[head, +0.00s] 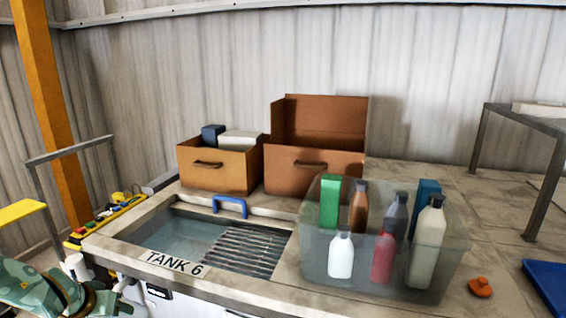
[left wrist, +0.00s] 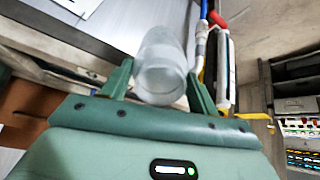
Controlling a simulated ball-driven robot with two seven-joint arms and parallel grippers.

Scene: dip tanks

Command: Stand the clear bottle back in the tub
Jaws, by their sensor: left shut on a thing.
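In the left wrist view, my left gripper (left wrist: 160,85) is shut on a clear, cloudy bottle (left wrist: 162,62), held between its two green fingers. In the head view, my green left arm shows at the lower left corner, left of the tank and well away from the tub. The translucent tub (head: 316,262) stands on the counter at the right. It holds several upright things: a green box, a brown bottle, a grey bottle, a blue box, a white bottle, a red bottle and a large cream bottle. My right gripper is not in view.
A sunken tank (head: 165,232) with a slatted rack (head: 240,245) and blue handle (head: 230,205) lies left of the tub. Two brown boxes (head: 205,176) (head: 305,180) stand behind. An orange-red knob (head: 480,287) and blue tray (head: 546,280) are at right.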

